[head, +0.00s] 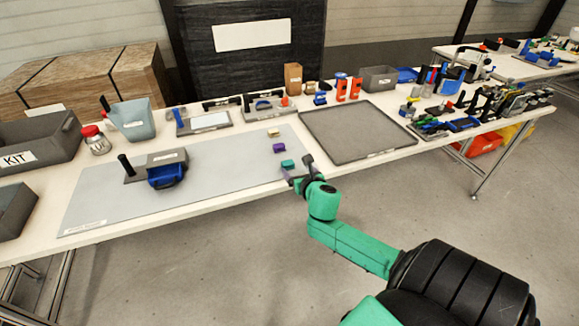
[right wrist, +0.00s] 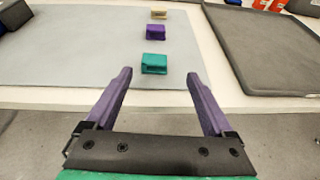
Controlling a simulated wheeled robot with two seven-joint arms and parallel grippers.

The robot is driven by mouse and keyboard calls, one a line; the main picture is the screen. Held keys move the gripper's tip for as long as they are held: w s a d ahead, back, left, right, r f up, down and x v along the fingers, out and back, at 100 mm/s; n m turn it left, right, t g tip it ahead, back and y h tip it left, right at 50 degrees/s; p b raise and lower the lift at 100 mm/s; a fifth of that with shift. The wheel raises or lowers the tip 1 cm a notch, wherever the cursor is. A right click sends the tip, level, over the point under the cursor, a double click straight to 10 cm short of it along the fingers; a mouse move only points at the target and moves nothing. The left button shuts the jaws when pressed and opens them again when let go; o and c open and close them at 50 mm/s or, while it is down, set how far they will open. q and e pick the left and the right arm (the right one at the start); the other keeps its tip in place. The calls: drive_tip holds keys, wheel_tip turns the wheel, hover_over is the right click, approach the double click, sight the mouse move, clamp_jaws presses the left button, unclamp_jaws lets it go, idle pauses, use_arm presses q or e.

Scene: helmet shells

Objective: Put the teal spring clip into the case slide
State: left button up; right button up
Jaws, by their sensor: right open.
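The teal spring clip (head: 287,164) lies on the grey mat near its right front end. In the right wrist view the teal clip (right wrist: 154,64) lies ahead of the fingertips, between their lines. My right gripper (head: 296,171) is open and empty at the table's front edge; its two purple fingers (right wrist: 158,76) show apart in the wrist view. A blue case (head: 165,175) stands on the left part of the mat, by a grey block with a black post. I cannot make out the case slide for certain. My left gripper is not in view.
A purple clip (right wrist: 155,33) and a beige clip (right wrist: 159,14) lie in a row beyond the teal one. A dark grey tray (head: 357,132) lies right of the mat (head: 220,180). Bins and a jar (head: 95,140) stand at left. The mat's middle is clear.

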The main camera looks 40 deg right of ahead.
sight(288, 163)
drive_tip(key=w, duration=0.2)
drive_tip(key=shift+w+a+f, duration=0.2)
drive_tip(key=shift+w+f, duration=0.1)
drive_tip(key=shift+f, duration=0.05)
drive_tip(key=x, duration=0.4)
drive_tip(key=shift+w+d+f, duration=0.2)
drive_tip(key=shift+d, duration=0.05)
drive_tip(key=shift+s+a+r, duration=0.1)
drive_tip(key=c, duration=0.6)
clamp_jaws()
